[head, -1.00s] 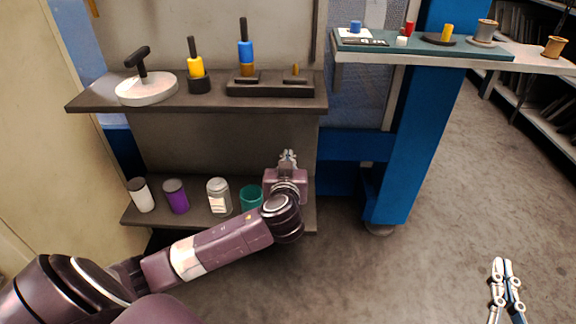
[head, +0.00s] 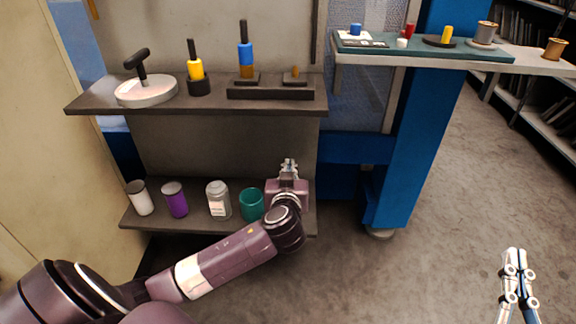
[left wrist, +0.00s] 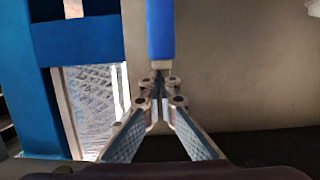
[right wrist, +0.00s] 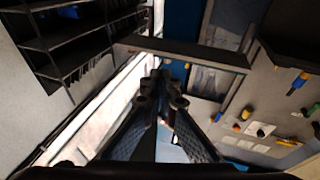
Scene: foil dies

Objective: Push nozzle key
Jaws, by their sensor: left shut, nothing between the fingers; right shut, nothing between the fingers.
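No part is clearly recognisable as the nozzle key. On the teal worktop (head: 490,54) at the upper right, a small white-and-dark panel (head: 364,43) lies at the left end, with a blue knob-like piece (head: 356,29) behind it; its details are too small to read. My left gripper (head: 289,163) is shut and empty in front of the wall, above the lower shelf's right end and well below the worktop. It also shows shut in the left wrist view (left wrist: 159,84). My right gripper (head: 515,256) is shut and empty over open floor. It also shows shut in the right wrist view (right wrist: 162,80).
The upper shelf (head: 210,97) holds a round white base with a dark handle (head: 146,92), yellow and blue handled tools and a dark block (head: 270,90). Several jars stand on the lower shelf (head: 190,227). A blue post (head: 410,150) rises beside it. Floor at right is clear.

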